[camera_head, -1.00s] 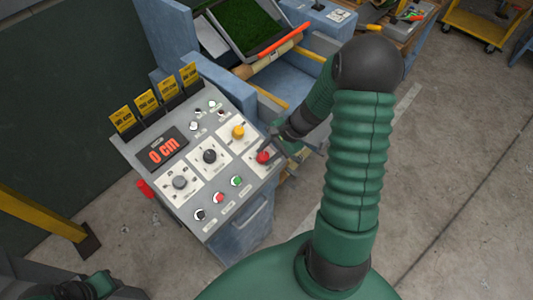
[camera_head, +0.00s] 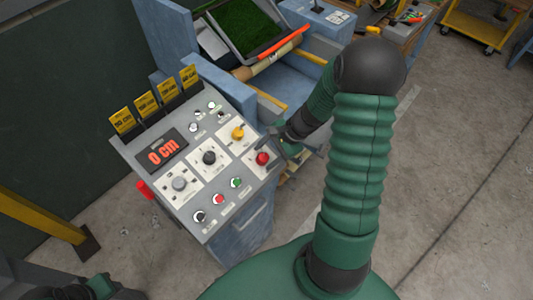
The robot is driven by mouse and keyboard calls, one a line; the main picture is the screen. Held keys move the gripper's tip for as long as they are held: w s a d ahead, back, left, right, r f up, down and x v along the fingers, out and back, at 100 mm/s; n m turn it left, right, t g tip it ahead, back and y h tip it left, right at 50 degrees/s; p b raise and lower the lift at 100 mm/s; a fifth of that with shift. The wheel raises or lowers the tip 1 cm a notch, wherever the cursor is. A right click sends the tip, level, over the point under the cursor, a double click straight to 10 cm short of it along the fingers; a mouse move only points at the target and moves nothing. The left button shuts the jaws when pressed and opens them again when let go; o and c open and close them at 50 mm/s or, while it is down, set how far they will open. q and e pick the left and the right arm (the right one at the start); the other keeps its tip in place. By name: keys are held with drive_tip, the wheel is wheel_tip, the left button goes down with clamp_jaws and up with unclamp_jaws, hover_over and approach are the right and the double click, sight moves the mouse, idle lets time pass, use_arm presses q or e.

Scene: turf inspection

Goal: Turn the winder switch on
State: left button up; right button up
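The grey control panel (camera_head: 150,188) stands left of centre, with a red display (camera_head: 163,152) reading 0 cm. Its white plates carry a red knob (camera_head: 262,158), a yellow knob (camera_head: 238,133), a black knob (camera_head: 209,158) and a grey knob (camera_head: 179,183). The labels are too small to read, so I cannot tell which is the winder switch. My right gripper (camera_head: 268,140) is by the upper right edge of the panel, just above the red knob; contact and finger opening are unclear. Part of my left arm shows at the bottom left; its gripper does not show.
Small black, red and green buttons (camera_head: 236,182) line the panel's front edge. Yellow tags (camera_head: 146,103) stand along its back. A yellow post (camera_head: 40,215) stands left.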

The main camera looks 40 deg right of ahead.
drive_tip(key=v, duration=1.6)
drive_tip(key=shift+r, duration=0.3)
drive_tip(key=shift+s+d, duration=0.15)
drive_tip(key=a+f+n+g+h, duration=0.1)
drive_tip(key=a+f+n, duration=0.3)
drive_tip(key=a+n, duration=0.5)
drive_tip(key=a+f+n+h, duration=0.3)
drive_tip(key=a+f+n, duration=0.1)
drive_tip(key=a+n, duration=0.6)
drive_tip(key=a, duration=0.3)
drive_tip(key=shift+a+f+g+b, duration=0.25)
drive_tip(key=shift+g+b, duration=0.15)
drive_tip(key=shift+d, duration=0.3)
